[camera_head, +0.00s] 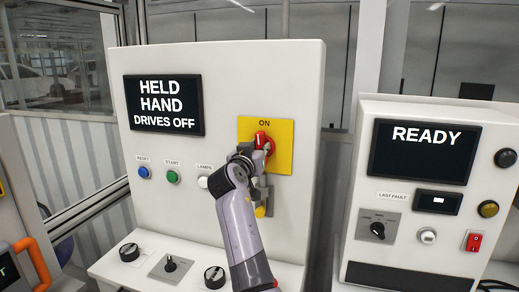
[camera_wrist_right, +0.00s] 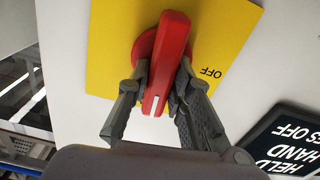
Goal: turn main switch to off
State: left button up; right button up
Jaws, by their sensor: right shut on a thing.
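The main switch is a red rotary handle (camera_head: 264,141) on a yellow plate (camera_head: 280,160) with ON printed at its top. In the right wrist view the red handle (camera_wrist_right: 170,60) stands long between the fingers. Its white-marked end points toward the bottom of that picture, not at the word OFF, which is on the yellow plate (camera_wrist_right: 222,30) at right. My right gripper (camera_wrist_right: 158,84) is shut on the handle, one finger on each side. In the head view my right gripper (camera_head: 258,152) hides part of the handle and plate. My left gripper is not in view.
The panel screen (camera_head: 164,105) reads HELD HAND DRIVES OFF. Blue (camera_head: 143,172), green (camera_head: 173,177) and white (camera_head: 203,182) buttons sit left of my arm. Black knobs are on the ledge below. A second console (camera_head: 430,150) reading READY stands at right.

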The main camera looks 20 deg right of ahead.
grip_shut()
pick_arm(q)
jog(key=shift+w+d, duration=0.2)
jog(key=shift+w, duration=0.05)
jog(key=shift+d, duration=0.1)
